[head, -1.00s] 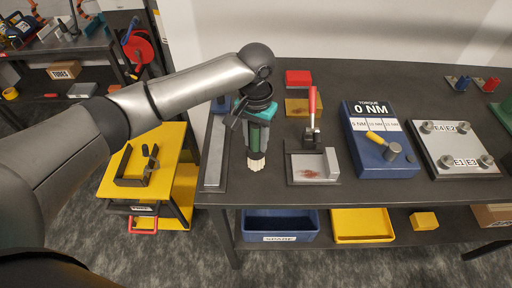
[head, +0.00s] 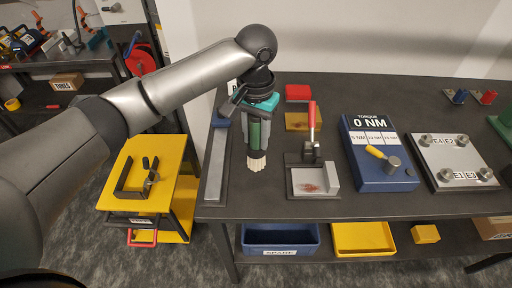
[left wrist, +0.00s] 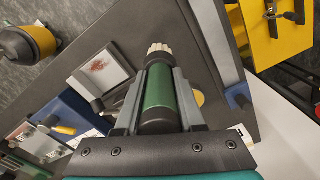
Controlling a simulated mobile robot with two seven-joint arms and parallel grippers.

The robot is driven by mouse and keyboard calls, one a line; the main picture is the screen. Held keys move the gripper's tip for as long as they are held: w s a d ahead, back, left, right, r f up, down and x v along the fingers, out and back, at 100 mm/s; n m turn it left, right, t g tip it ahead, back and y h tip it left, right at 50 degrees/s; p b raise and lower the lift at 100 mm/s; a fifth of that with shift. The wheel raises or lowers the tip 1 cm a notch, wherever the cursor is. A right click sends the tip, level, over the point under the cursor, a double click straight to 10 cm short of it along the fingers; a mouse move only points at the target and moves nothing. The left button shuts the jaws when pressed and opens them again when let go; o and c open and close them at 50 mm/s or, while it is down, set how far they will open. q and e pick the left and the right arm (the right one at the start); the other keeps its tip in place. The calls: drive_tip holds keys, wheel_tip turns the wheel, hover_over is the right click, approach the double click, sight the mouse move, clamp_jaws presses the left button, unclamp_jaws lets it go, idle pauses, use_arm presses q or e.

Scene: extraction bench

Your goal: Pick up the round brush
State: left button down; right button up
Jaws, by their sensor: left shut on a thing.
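The round brush (head: 256,160) has a green handle and pale bristles pointing down. It hangs below my left gripper (head: 257,132) in the head view, over the left part of the bench. In the left wrist view the green handle (left wrist: 159,100) lies between the two grey fingers of my left gripper (left wrist: 159,95), which are shut on it. The pale bristles (left wrist: 160,48) stick out beyond the fingertips. Whether the bristles touch the bench top is hard to tell. My right gripper is not in view.
The dark bench (head: 262,197) carries a long metal bar (head: 216,165), a clamp fixture with a red handle (head: 312,125), a blue torque box (head: 385,175) and a bolted plate (head: 455,162). A yellow cart (head: 165,188) stands at left. Blue (head: 280,240) and yellow bins (head: 362,238) sit below.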

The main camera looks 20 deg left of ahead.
use_arm(q)
wheel_tip(320, 180, up, 14)
drive_tip(key=shift+f+p, duration=0.15)
drive_tip(key=shift+p, duration=0.75)
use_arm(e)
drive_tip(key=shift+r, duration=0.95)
